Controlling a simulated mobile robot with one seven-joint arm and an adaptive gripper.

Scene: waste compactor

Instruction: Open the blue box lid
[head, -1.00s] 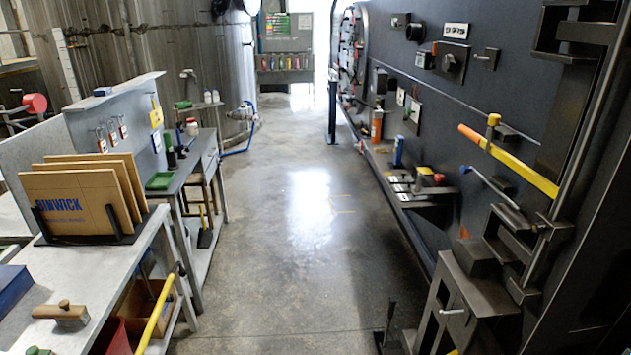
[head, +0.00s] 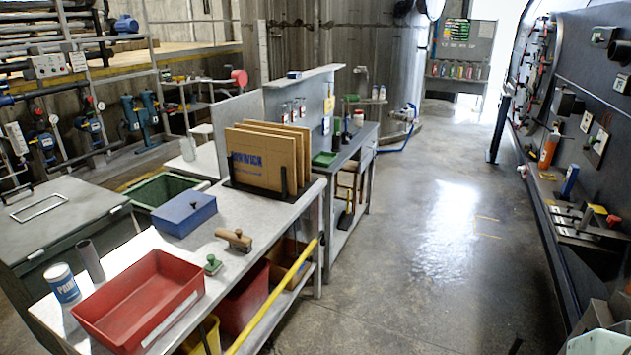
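The blue box (head: 184,213) sits on the light grey workbench (head: 236,262) at the left of the head view. Its flat lid looks closed. It stands behind the red tray and to the left of the cardboard sheets. My gripper is not in view.
On the same bench are a red tray (head: 140,299), a paint can (head: 63,284), a grey cup (head: 91,260), a wooden-handled block (head: 234,239), a green-knobbed stamp (head: 212,265) and a rack of cardboard sheets (head: 268,160). A yellow bar (head: 272,301) runs along the bench front. The floor aisle (head: 432,235) is clear.

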